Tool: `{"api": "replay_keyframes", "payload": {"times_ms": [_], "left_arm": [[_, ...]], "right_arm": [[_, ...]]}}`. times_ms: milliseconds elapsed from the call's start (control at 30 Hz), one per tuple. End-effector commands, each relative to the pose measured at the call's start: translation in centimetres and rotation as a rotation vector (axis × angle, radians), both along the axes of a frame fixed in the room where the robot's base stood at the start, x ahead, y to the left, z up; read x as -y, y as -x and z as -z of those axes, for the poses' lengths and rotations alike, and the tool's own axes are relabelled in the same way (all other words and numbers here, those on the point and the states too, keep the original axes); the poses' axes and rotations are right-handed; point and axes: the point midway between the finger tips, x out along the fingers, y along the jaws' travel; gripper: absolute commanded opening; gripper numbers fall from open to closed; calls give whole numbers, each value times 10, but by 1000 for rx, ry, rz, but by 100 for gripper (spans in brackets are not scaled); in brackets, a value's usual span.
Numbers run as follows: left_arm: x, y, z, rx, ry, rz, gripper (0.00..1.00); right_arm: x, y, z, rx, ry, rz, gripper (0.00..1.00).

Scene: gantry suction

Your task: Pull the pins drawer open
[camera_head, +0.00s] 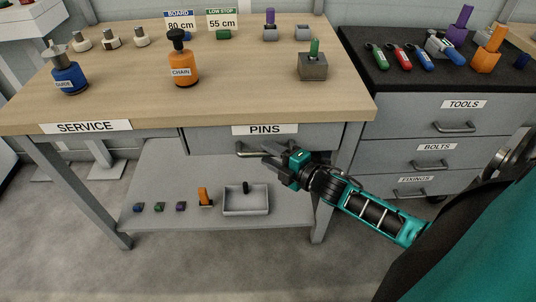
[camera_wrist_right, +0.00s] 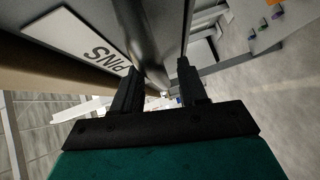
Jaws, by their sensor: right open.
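The pins drawer (camera_head: 222,139) is a grey front under the wooden workbench top, and it looks shut. Its PINS label (camera_head: 265,129) shows above the handle, and also at the left in the right wrist view (camera_wrist_right: 98,42). The grey bar handle (camera_head: 247,153) is partly hidden by my right gripper (camera_head: 275,151). That gripper is open at the handle's right part. In the right wrist view its two fingers (camera_wrist_right: 158,88) stand apart, with a grey bar-like surface beyond and between them. Whether they touch the handle cannot be told. My left gripper is not in view.
The workbench top (camera_head: 235,80) holds an orange CHAIN bottle (camera_head: 183,65), a blue GUIDE bottle (camera_head: 68,76) and a grey block (camera_head: 313,66). A lower shelf (camera_head: 175,180) carries a tray (camera_head: 246,207). A tool cabinet (camera_head: 405,105) stands at the right. The floor in front is clear.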

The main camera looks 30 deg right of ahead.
Motion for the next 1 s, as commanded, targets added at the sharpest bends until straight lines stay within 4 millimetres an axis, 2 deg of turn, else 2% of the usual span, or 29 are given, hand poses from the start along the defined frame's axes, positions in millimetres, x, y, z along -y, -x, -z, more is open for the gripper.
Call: {"api": "replay_keyframes", "payload": {"times_ms": [133,433,867,1000], "left_arm": [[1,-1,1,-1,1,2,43],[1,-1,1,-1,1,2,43],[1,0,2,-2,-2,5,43],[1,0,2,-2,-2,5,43]], "right_arm": [[-2,-9,1,1,0,0,42],[-3,-10,1,0,0,0,42],[-3,-10,1,0,0,0,2],[-3,-10,1,0,0,0,0]]}}
